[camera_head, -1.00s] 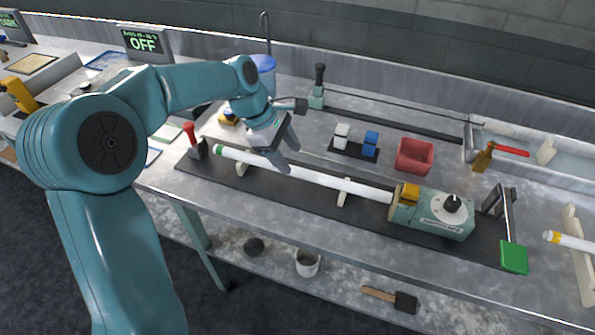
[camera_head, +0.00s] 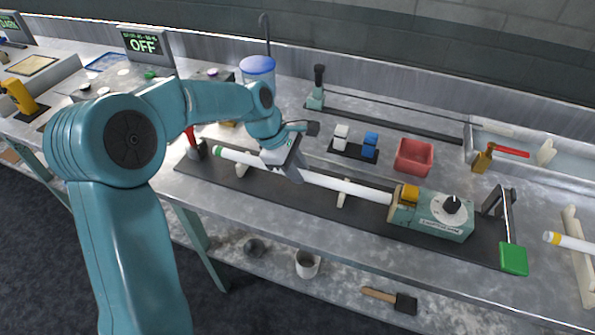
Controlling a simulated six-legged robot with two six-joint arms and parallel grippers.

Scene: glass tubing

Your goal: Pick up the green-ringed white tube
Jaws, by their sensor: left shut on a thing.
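The white tube (camera_head: 345,186) with a green ring at its left end (camera_head: 217,151) lies along the dark base plate (camera_head: 260,200). Its right end meets the yellow clamp of a teal machine (camera_head: 432,213). Light supports (camera_head: 342,200) stand under it. My left gripper (camera_head: 291,172) is shut on the tube, left of its middle, with the fingers around it. The part of the tube between the fingers is hidden. My right gripper is not in view.
A red-handled lever (camera_head: 190,139) stands by the tube's left end. Behind the tube are white and blue blocks (camera_head: 370,143) and a red bin (camera_head: 414,156). A green paddle (camera_head: 513,259) and a yellow-ringed tube (camera_head: 570,241) are at the right.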

